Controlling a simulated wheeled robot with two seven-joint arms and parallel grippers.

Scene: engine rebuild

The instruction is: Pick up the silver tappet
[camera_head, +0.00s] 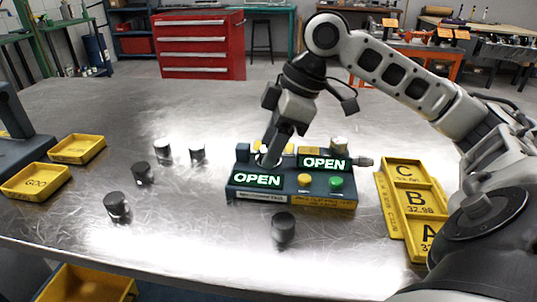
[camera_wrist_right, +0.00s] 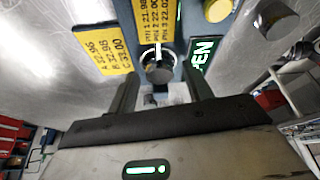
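A small round tappet (camera_wrist_right: 158,73), dark with a silvery sheen, sits in the seat of the blue gauge station (camera_head: 238,190), with a bright ring around it. My right gripper (camera_head: 268,158) reaches down from above to this seat. In the right wrist view its two fingers (camera_wrist_right: 163,84) stand apart on either side of the tappet, with gaps visible, so it is open. In the head view the gripper largely hides the seat. Several dark and silvery cylinders, one of them a dark one (camera_head: 283,227), stand on the table. My left gripper is not in view.
The station shows two "OPEN" signs (camera_head: 257,181), a yellow button (camera_head: 305,180) and a green button (camera_head: 336,183). A yellow tray lettered A, B, C (camera_head: 386,200) lies right. Yellow bins (camera_head: 38,183) stand left. The metal table (camera_head: 200,250) is clear at front centre.

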